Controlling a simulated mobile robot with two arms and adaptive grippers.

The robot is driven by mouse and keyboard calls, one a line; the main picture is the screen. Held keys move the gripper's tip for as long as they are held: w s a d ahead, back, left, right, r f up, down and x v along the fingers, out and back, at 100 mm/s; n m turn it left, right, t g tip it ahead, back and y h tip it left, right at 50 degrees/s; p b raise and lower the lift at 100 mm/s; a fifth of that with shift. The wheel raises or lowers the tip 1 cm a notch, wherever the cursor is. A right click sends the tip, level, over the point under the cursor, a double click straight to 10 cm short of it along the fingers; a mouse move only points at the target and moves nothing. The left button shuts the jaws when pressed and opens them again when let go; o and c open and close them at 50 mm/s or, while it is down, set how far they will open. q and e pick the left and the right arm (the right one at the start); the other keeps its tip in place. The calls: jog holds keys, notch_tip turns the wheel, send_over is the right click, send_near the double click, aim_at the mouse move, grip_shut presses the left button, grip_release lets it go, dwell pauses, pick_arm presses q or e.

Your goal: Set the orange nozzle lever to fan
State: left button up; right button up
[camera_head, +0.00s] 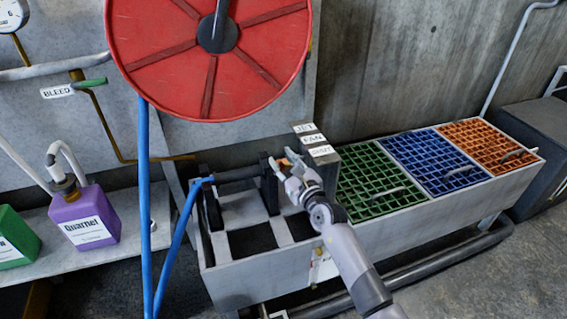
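A metal block has three white labels, JET (304,128), FAN (313,139) and a lowest one that appears to read SHUT (321,150). A small orange piece, probably the nozzle lever (285,162), shows just left of the lowest label. It is mostly hidden by my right gripper (285,170), whose fingertips are at or very near it. I cannot tell whether the fingers touch it or are closed on it. A dark nozzle (238,174) lies in the cradle to the left, joined to a blue hose (184,235). My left gripper is not in view.
A large red hose reel (208,50) hangs above. The grey trough (270,278) holds green (375,178), blue (432,160) and orange (487,142) grates at right. A purple Quarnel jug (90,215) and a green container (15,238) stand at left. A green BLEED lever (90,83) is on the wall.

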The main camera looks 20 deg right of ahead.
jog(key=shift+c, duration=0.2)
grip_shut()
dwell(0.6)
